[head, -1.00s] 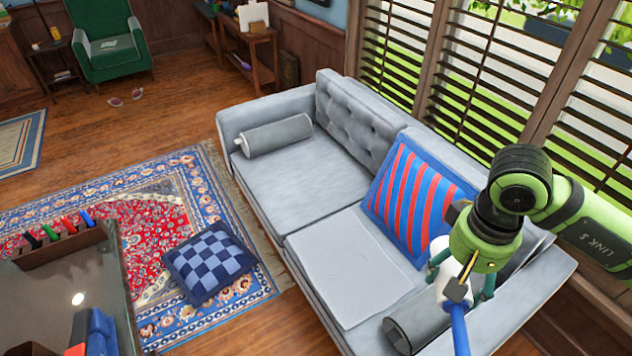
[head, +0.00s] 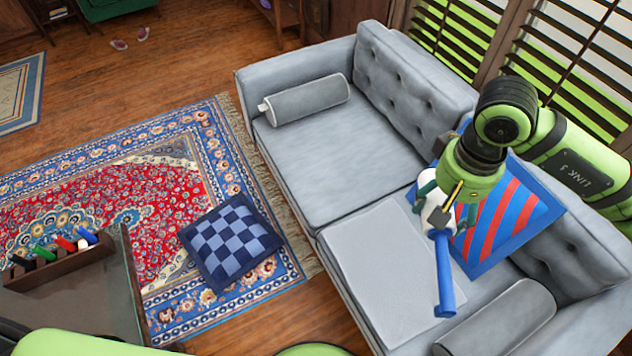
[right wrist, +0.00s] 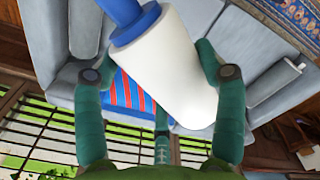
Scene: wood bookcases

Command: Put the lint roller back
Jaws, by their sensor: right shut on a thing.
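The lint roller (head: 444,275) has a long blue handle and a white roll. In the head view its handle points down over the right part of the sofa, and fingers partly cover its roll. My right gripper (head: 437,203) is shut around the white roll and appears to hold it above the sofa. In the right wrist view the lint roller (right wrist: 165,65) lies between both fingers of my right gripper (right wrist: 156,62), with the blue handle running out of the top edge. My left gripper is not in view.
A grey sofa (head: 320,150) bears a pale sheet (head: 385,270), a striped pillow (head: 508,215) and bolsters. A checkered cushion (head: 230,243) lies on the patterned rug (head: 165,195). A table (head: 80,300) with a rack of colored items (head: 65,262) stands lower left. Blinds are behind the sofa.

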